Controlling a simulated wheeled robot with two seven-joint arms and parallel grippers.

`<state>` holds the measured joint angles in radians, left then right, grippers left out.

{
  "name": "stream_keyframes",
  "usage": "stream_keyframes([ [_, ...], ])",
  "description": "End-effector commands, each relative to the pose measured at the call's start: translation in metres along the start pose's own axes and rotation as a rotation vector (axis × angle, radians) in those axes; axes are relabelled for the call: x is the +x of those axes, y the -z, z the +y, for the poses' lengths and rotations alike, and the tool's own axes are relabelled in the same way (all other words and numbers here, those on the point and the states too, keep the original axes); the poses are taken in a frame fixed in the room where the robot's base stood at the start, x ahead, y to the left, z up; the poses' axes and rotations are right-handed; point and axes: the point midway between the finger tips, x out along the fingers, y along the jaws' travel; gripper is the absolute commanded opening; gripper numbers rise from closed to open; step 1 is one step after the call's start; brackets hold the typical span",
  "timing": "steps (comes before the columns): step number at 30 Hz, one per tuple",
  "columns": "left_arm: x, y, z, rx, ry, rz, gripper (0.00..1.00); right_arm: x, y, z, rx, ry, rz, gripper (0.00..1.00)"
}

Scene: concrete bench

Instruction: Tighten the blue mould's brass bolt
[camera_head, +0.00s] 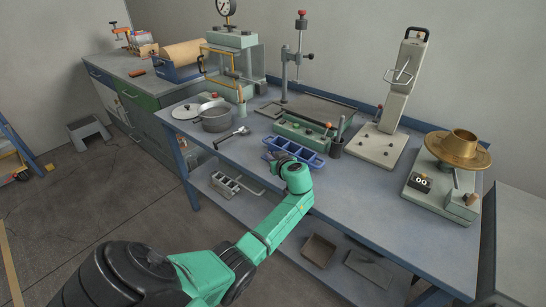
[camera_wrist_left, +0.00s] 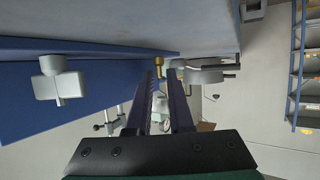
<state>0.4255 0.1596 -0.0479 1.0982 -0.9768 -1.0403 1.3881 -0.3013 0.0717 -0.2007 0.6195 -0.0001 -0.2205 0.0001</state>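The blue mould (camera_head: 297,151) is a long blue form with open compartments, lying on the bench near the front edge. My left gripper (camera_head: 275,158) is at its left end, and the wrist partly hides that end. In the left wrist view, the gripper's two dark fingers (camera_wrist_left: 165,75) are parallel with a gap between them. A small brass piece, which looks like the bolt (camera_wrist_left: 178,63), shows by the fingertips. I cannot tell whether the fingers touch it. A broad blue surface (camera_wrist_left: 100,85) fills the left of that view. My right gripper is not in view.
Behind the mould is a green mould (camera_head: 301,132). A grey pot (camera_head: 215,120) and a ladle (camera_head: 232,136) stand to the left. A tall press (camera_head: 388,125) and a brass-pan device (camera_head: 455,160) are at right. The bench front at centre right is clear.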

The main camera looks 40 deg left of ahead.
Motion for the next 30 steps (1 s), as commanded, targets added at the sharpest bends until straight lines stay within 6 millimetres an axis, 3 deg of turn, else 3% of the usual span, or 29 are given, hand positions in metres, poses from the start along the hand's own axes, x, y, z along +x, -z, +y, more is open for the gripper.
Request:
stream_keyframes([
  [3,0.0,0.0,0.0,0.0,0.0,0.0,0.2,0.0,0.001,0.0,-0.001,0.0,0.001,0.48],
  [6,0.0,0.0,0.0,0.0,0.0,0.0,0.0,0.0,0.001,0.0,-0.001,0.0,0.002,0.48],
  [20,-0.001,0.001,-0.002,0.018,-0.044,-0.001,0.0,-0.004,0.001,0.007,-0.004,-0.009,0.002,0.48],
  [30,-0.002,0.004,-0.008,0.104,-0.246,0.0,0.0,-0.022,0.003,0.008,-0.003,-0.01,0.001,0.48],
])
